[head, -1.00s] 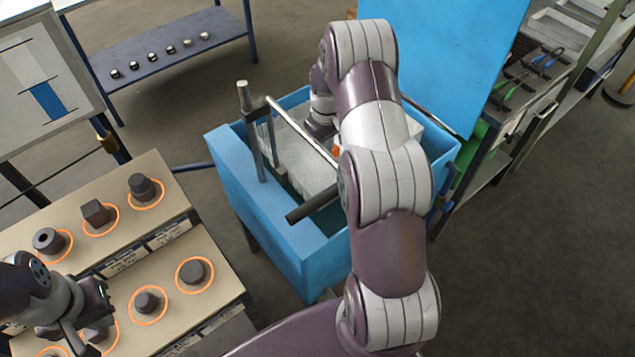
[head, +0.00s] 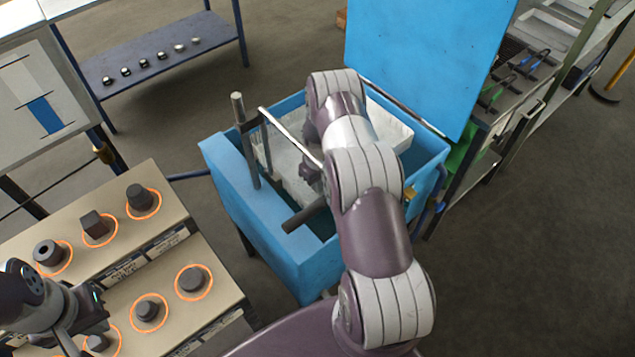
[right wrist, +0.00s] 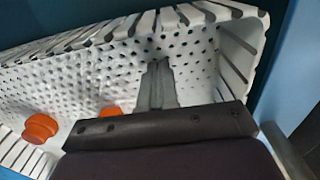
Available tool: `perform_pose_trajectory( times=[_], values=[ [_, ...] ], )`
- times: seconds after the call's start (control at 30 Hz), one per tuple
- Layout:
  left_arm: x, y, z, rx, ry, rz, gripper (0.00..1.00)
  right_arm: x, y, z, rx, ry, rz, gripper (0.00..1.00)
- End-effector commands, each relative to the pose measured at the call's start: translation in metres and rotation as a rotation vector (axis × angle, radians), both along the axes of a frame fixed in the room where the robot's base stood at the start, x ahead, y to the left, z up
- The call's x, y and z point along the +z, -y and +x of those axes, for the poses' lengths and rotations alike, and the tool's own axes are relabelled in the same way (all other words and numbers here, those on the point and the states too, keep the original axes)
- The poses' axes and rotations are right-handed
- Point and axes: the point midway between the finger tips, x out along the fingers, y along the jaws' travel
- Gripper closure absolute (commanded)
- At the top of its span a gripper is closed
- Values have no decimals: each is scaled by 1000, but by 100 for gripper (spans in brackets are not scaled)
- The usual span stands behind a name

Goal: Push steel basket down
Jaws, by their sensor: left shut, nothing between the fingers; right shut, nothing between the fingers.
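The steel basket (head: 391,119) is a pale perforated box inside the blue tank (head: 226,165). In the right wrist view its holed floor and slotted walls (right wrist: 195,50) fill much of the picture. My right gripper (right wrist: 158,68) is shut and empty, pointing into the basket; I cannot tell whether its tips touch it. In the head view, my right arm hides most of that gripper and part of the basket. My left gripper (head: 92,322) is shut and empty, over the stepped panel at the lower left.
Two orange pieces (right wrist: 40,128) (right wrist: 110,112) show in the basket. A bar with a dark handle (head: 304,215) and an upright post (head: 245,140) stand at the tank. The blue lid (head: 430,60) is raised behind. The panel (head: 120,185) carries several dark knobs.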

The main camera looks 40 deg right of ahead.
Motion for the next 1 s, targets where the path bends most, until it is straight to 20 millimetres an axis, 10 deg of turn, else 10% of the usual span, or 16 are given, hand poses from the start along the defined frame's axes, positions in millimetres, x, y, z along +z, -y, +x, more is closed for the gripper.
perform_pose_trajectory(
  times=[0.37,1.0],
  values=[
    [-16,0,0,0,0,0,100,-18,0,0,0,-1,1,100],
    [-152,0,0,0,0,0,100,-177,-1,-2,0,-5,2,100]
  ],
)
